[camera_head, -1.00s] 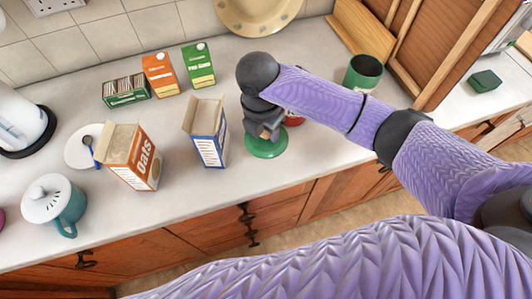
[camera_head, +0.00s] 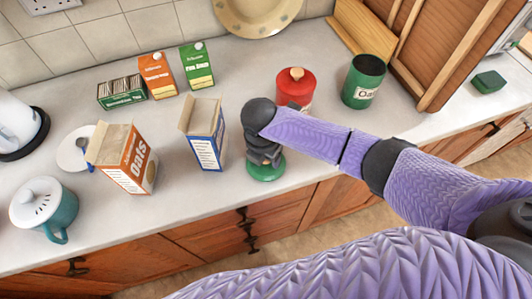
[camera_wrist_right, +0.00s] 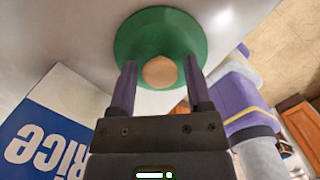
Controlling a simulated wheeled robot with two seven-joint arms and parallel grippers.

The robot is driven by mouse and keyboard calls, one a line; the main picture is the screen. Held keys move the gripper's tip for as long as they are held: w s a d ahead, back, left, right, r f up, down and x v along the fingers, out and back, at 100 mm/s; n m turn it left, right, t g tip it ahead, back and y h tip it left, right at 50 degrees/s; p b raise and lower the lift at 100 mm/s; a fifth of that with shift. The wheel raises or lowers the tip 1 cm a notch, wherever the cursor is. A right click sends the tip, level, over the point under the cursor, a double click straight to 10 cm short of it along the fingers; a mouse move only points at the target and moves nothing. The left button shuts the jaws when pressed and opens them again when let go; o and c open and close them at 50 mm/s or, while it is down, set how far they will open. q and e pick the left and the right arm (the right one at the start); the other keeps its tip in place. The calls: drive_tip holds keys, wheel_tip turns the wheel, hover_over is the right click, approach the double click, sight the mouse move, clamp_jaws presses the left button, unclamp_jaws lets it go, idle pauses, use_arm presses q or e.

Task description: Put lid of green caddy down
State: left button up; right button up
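The green lid (camera_head: 266,173) is a round disc with a wooden knob, near the front edge of the counter below my right gripper (camera_head: 264,152). I cannot tell whether the lid's underside touches the counter. The green caddy (camera_head: 355,95), labelled "Oa…", stands open at the back right. My left gripper is out of view.
A red caddy (camera_head: 294,97) with its lid on stands behind my right forearm. A blue rice box (camera_head: 208,135) and an oats box (camera_head: 135,165) stand to the left. The counter between rice box and red caddy is fairly clear.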

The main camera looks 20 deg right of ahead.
sight(262, 167)
drive_tip(key=shift+o, duration=0.6)
drive_tip(key=shift+r, duration=0.1)
wheel_tip(262, 167, up, 12)
drive_tip(key=a+p, duration=0.1)
drive_tip(key=p, duration=0.2)
drive_tip(key=shift+s+p, duration=0.35)
drive_tip(key=shift+s, duration=0.1)
